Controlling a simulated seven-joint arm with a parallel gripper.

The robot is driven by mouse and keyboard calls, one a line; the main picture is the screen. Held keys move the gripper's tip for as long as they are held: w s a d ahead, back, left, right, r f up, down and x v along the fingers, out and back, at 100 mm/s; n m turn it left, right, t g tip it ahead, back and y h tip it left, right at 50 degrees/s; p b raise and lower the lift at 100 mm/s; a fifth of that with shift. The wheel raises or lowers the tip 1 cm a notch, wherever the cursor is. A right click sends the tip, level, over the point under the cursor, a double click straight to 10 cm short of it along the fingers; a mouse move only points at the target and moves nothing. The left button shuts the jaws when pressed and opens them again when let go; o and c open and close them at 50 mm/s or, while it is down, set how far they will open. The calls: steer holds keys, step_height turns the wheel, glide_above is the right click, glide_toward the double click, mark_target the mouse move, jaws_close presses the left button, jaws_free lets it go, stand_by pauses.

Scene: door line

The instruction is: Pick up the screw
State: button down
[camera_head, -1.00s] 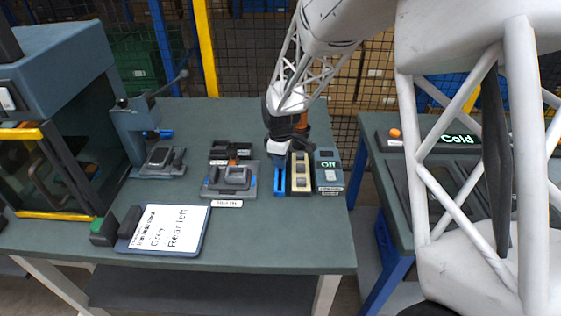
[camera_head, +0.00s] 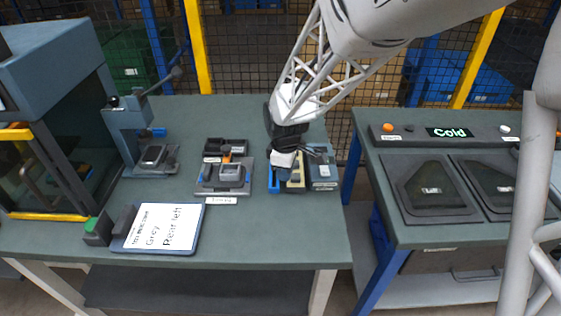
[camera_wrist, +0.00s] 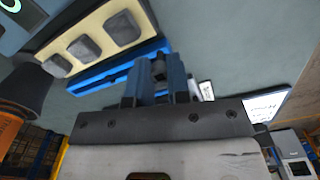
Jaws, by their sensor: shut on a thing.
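My gripper (camera_head: 284,166) is over the blue tray (camera_head: 274,181) and the cream strip (camera_head: 297,182) on the green table. In the wrist view my gripper (camera_wrist: 157,72) has its two dark blue fingers close together, shut on a small dark thing (camera_wrist: 158,74), most likely the screw. Its shape is mostly hidden by the fingers. The blue tray (camera_wrist: 95,84) lies just beyond the fingers, and the cream strip (camera_wrist: 128,12) with grey blocks lies behind it. I cannot tell whether the held thing touches the tray. In the head view the fingertips and the screw are too small to make out.
A grey box (camera_head: 322,175) stands right of the cream strip. A grey fixture (camera_head: 222,179) is left of the blue tray. A sign board (camera_head: 162,228), a press (camera_head: 130,130) and a cabinet (camera_head: 60,130) stand farther left. The table's front middle is clear.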

steer(key=shift+s+d+r, duration=0.1)
steer(key=shift+s+d, duration=0.1)
steer(key=shift+s, duration=0.55)
steer(key=shift+s+d+r, duration=0.1)
steer(key=shift+s+d, duration=0.15)
steer(key=shift+s, duration=0.55)
steer(key=shift+s+d, duration=0.2)
steer(key=shift+s, duration=0.55)
steer(key=c, duration=1.8)
jaws_free()
jaws_close()
steer(key=shift+w+a, duration=0.1)
